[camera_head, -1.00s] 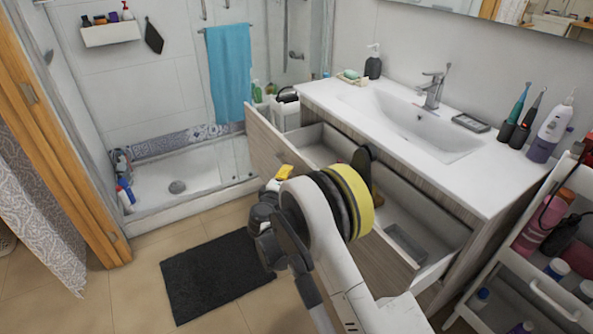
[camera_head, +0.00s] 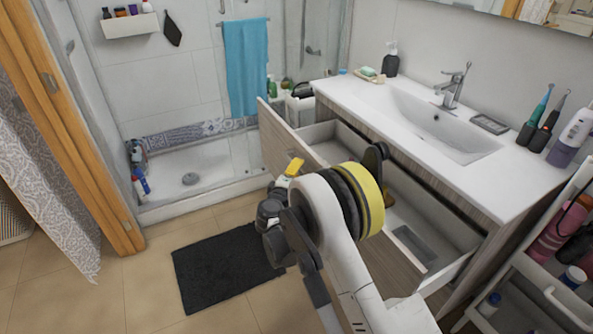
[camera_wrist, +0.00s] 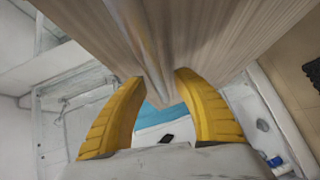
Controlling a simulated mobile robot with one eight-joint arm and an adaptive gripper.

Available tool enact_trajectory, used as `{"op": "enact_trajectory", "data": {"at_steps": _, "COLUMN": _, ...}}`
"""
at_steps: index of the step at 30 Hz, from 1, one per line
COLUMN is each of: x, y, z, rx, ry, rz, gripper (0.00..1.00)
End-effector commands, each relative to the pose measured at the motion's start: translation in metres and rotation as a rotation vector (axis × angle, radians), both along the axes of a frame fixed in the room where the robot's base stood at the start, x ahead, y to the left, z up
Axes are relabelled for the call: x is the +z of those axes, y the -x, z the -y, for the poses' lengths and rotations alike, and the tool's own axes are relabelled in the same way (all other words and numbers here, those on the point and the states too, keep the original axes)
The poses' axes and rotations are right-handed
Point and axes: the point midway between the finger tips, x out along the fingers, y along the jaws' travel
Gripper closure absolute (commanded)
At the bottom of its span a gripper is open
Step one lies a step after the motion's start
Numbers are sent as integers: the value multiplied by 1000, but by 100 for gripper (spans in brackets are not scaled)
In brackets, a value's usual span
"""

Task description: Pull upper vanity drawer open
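The upper vanity drawer (camera_head: 276,137) stands pulled out from the wood-grain vanity, its inside showing behind the front panel. My gripper (camera_head: 294,167) is at the outer side of the drawer front in the head view, mostly hidden by my own arm. In the wrist view, the yellow fingers of my gripper (camera_wrist: 159,78) are spread apart, with the wood-grain drawer front (camera_wrist: 215,30) above and between their tips. No object shows clamped between them. Whether the tips touch the panel I cannot tell.
The white sink top (camera_head: 350,95) is above the drawer. A white cart (camera_head: 560,290) with bottles stands at the right. A dark mat (camera_head: 222,270) lies on the tiled floor. The shower (camera_head: 200,165) is behind, and floor at the left is clear.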

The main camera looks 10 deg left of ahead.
Motion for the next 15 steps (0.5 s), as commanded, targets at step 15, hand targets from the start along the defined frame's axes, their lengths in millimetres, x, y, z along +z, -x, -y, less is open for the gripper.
{"op": "enact_trajectory", "data": {"at_steps": 15, "x": 12, "y": 83, "z": -15, "rx": 4, "ry": 1, "rz": 0, "gripper": 64}}
